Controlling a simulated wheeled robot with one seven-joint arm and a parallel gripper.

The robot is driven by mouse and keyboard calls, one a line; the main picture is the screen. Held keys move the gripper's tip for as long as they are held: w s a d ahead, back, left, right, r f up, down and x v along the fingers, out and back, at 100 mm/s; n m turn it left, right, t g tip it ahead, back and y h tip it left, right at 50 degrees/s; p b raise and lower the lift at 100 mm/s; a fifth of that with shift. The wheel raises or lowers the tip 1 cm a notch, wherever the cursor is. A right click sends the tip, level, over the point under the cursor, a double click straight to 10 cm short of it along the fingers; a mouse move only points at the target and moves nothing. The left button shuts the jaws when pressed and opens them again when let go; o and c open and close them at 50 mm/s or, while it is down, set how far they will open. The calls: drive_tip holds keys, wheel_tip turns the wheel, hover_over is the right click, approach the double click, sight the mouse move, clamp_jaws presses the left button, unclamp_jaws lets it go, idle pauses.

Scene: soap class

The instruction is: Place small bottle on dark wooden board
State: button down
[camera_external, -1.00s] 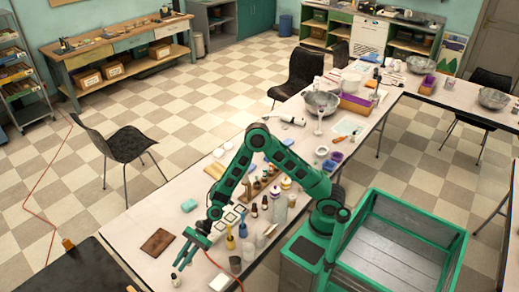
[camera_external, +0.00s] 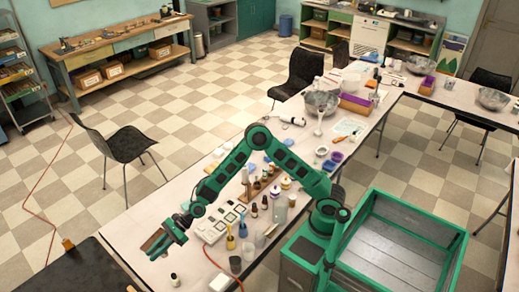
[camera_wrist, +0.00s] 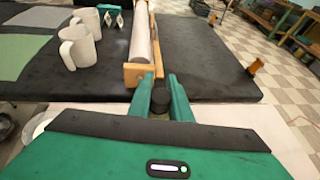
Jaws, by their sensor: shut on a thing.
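My gripper (camera_external: 151,252) is low over the near left end of the long white table, at the dark wooden board (camera_external: 152,241), and hides much of it. In the wrist view its green fingers (camera_wrist: 161,84) are closed around a small dark, round-topped thing (camera_wrist: 160,100), which looks like the capped top of a small bottle. Its lower part is hidden, so I cannot tell whether it touches the board. Another small dark-capped bottle (camera_external: 175,280) stands near the table's front edge.
Several bottles and a wooden rack (camera_external: 262,186) stand to the right on the table.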

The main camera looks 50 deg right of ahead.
drive_tip(key=shift+m+t, duration=0.4)
drive_tip(key=shift+m, duration=0.1)
drive_tip(key=shift+w+d+f, duration=0.85)
drive_tip(key=shift+w+f, duration=0.9)
drive_tip(key=shift+w, duration=0.95)
drive_tip(key=shift+w+d+f, duration=0.8)
drive_tip(key=shift+w+f, duration=1)
drive_tip(key=shift+w, duration=0.85)
drive_tip(key=shift+w+d+f, duration=0.85)
drive_tip(key=shift+w+f, duration=0.9)
drive_tip(key=shift+w, duration=0.95)
drive_tip(key=c, duration=1.6)
unclamp_jaws()
drive_tip(key=shift+f, duration=0.1)
